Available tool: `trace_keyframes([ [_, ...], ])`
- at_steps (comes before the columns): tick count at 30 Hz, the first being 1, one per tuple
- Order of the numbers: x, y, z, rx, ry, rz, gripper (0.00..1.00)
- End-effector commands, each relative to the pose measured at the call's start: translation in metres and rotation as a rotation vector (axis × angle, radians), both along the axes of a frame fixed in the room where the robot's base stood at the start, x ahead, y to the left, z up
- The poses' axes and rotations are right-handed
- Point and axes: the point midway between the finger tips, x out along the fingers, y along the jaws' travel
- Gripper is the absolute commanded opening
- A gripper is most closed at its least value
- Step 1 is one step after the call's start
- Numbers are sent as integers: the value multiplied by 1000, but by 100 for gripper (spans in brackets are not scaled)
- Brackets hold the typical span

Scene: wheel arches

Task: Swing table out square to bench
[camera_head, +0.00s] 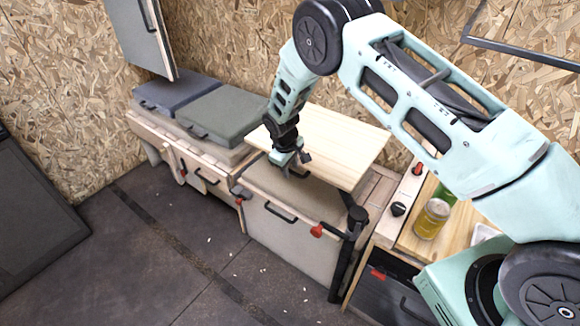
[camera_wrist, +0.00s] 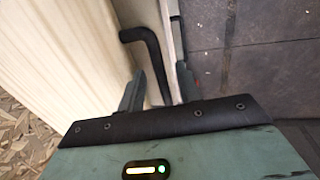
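The table is a pale wood board (camera_head: 345,148) lying level above the grey-fronted bench (camera_head: 290,235), near the back wall. A black post (camera_head: 350,225) stands under its right end. In the wrist view the pale board (camera_wrist: 50,60) fills the left side. My gripper (camera_head: 297,170) is at the board's front left edge, pointing down. In the wrist view my gripper (camera_wrist: 160,88) has its two fingers apart, with a black bent handle (camera_wrist: 150,50) reaching between them. Gaps show beside the handle, so the fingers look open around it. Whether either finger touches it is unclear.
Dark cushions (camera_head: 222,112) lie on the bench to the left, below a hanging cabinet door (camera_head: 140,35). Red latches (camera_head: 317,230) stick out from the bench front. The dark floor (camera_head: 130,260) in front is mostly clear.

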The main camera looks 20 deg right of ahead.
Motion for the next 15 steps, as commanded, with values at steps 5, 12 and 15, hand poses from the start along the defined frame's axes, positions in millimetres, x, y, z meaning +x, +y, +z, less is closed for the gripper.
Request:
trace_keyframes([
  [5, 0, 0, 0, 0, 0, 0, 4],
  [12, -1, 1, 0, 0, 1, 4, 0],
  [15, -3, 4, 1, 0, 0, 18, 0],
])
